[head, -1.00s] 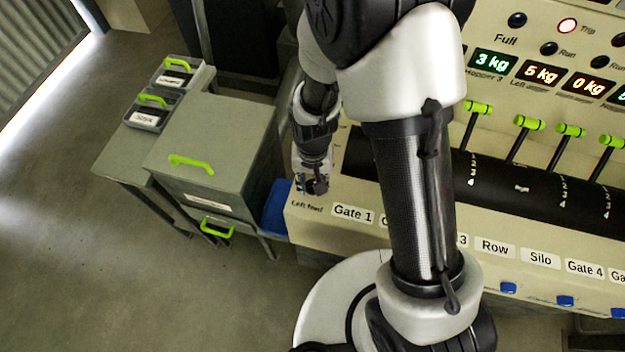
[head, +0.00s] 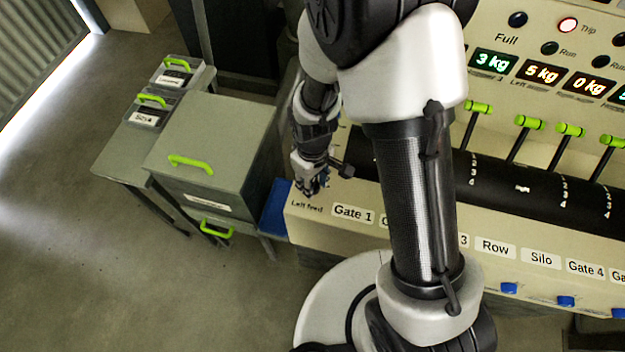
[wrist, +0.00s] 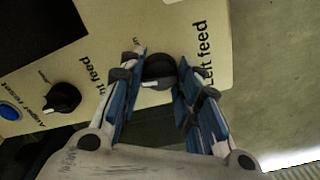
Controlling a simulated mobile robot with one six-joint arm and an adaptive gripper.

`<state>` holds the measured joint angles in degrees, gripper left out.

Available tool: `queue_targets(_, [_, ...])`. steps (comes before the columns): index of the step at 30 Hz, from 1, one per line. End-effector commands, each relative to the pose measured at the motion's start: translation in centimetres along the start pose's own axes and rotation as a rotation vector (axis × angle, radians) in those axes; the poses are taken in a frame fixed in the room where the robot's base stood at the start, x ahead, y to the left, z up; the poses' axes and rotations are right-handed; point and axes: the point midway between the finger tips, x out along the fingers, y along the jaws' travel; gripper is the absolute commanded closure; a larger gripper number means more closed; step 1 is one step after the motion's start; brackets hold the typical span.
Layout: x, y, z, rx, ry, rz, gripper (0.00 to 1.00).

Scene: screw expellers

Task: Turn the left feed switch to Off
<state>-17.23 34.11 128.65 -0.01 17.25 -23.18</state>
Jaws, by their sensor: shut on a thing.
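The left feed switch is a black round knob (wrist: 158,72) on the cream panel, beside the printed "Left feed" label (wrist: 203,52) in the wrist view. A pale mark shows on its near edge; the setting it points to cannot be read. My gripper (wrist: 162,78) has its blue-padded fingers on either side of the knob and is shut on it. In the head view my gripper (head: 312,188) is at the left end of the panel, just above the "Left feed" label (head: 307,207), and hides the knob there.
A second black knob (wrist: 62,98) and a blue button (wrist: 8,111) sit on the same panel. Green-tipped levers (head: 529,122) stand to the right. A grey cabinet (head: 210,140) and a blue bin (head: 276,209) stand close left of the panel.

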Motion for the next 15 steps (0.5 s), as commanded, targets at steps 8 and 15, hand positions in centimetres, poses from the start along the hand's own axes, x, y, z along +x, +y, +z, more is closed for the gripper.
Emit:
queue_targets(8, [0.0,0.0,0.0,-0.11,0.0,0.0,0.93])
queue_targets(15, [-0.01,0.0,0.0,-0.14,0.0,0.0,0.93])
